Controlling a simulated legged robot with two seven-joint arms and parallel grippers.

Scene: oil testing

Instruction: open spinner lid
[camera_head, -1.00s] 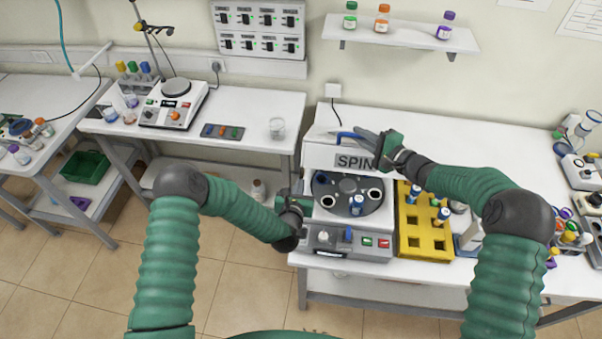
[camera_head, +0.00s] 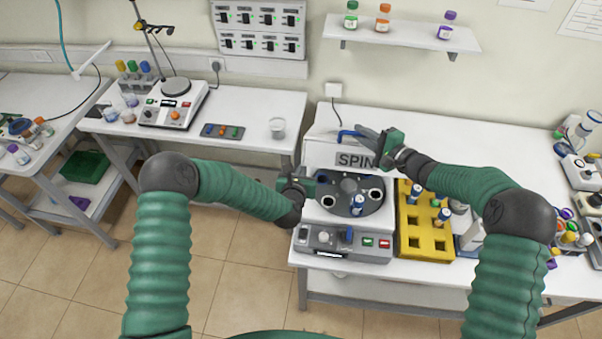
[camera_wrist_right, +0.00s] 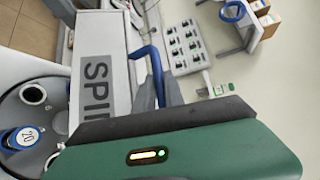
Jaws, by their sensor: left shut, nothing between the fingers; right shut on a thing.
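The spinner's white lid (camera_head: 322,152), marked SPIN, stands raised at the back of the machine. Its blue handle (camera_head: 347,134) is at the top edge, and it also shows in the right wrist view (camera_wrist_right: 154,62). My right gripper (camera_head: 368,138) is shut on the handle; its grey fingers (camera_wrist_right: 160,92) lie against the blue bar. The spinner's grey rotor (camera_head: 343,204) is uncovered, with a blue-capped tube (camera_head: 357,204) in it. My left gripper (camera_head: 311,186) is shut and empty beside the rotor's left rim; whether it touches the machine is unclear.
A yellow rack (camera_head: 428,247) with blue-capped tubes stands right of the spinner. The control panel (camera_head: 340,242) with buttons is at its front. A glass beaker (camera_head: 277,128) stands on the left table. The white table behind the rack is mostly clear.

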